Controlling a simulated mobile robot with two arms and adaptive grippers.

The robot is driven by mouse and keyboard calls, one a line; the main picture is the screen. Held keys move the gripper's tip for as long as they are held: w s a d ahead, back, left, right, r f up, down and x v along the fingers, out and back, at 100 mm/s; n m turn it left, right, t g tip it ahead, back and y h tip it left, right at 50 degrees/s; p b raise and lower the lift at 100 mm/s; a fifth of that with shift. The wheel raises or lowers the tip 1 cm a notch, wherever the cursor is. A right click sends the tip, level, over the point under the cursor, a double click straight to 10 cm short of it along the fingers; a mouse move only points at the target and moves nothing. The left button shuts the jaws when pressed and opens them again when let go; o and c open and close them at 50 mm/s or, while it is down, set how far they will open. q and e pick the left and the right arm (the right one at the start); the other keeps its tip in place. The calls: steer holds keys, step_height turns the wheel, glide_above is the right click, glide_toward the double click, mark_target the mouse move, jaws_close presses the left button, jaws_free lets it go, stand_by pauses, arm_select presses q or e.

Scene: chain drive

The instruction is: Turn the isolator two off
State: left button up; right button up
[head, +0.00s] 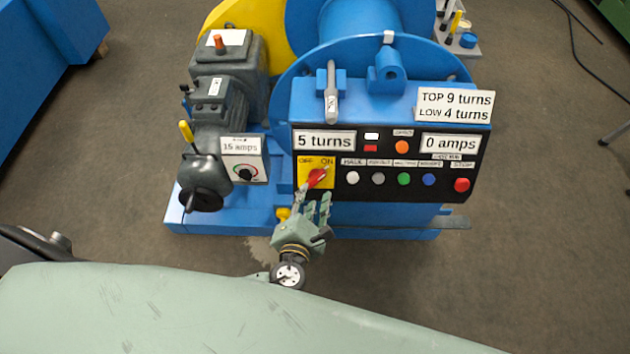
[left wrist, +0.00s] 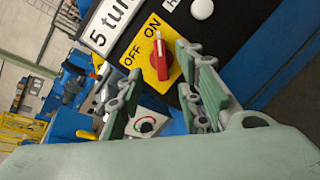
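The isolator switch is a red rotary knob (head: 316,178) on a yellow plate marked OFF and ON, at the left end of the black control panel. Its handle slants up toward ON. No number for it is legible. It also shows in the left wrist view as a red knob (left wrist: 161,60) with a white mark at the ON end. My left gripper (head: 314,198) is just below the knob, fingers spread and pointing at the panel. In the left wrist view my left gripper (left wrist: 160,90) is open, with the knob beyond the gap between its fingers. My right gripper is not in view.
A row of round buttons, with a green button (head: 404,179), runs right of the knob. A red stop button (head: 462,185) is at the far right. A grey motor unit (head: 222,100) with a dark handwheel (head: 204,182) stands left.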

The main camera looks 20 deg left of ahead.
mark_target(316, 182)
arm_select(q)
steer(key=x, duration=0.5)
steer(key=shift+w+d+f, duration=0.1)
steer(key=shift+w, duration=0.25)
steer(key=shift+w+f, duration=0.2)
steer(key=shift+w, duration=0.25)
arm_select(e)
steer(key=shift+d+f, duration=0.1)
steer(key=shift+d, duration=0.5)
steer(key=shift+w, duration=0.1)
arm_select(q)
steer(key=c, duration=0.7)
jaws_close()
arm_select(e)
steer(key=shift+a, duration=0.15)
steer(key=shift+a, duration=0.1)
